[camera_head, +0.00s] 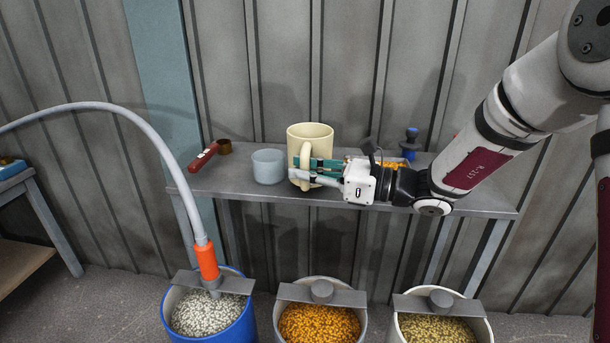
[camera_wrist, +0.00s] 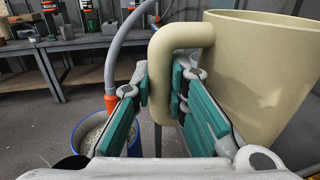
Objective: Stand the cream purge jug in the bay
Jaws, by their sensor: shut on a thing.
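The cream purge jug (camera_head: 317,139) is upright at the shelf in the head view. I cannot tell whether its base touches the shelf. In the wrist view the cream jug (camera_wrist: 262,75) fills the right side, its handle (camera_wrist: 162,75) towards me. My gripper (camera_head: 314,172) reaches in from the right in the head view and is shut on the handle. Its teal finger pads (camera_wrist: 160,95) lie on either side of the handle in the wrist view. No marked bay can be made out in either view.
Below stand a blue bucket (camera_head: 243,327) with a hose (camera_head: 160,122) and two pale buckets.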

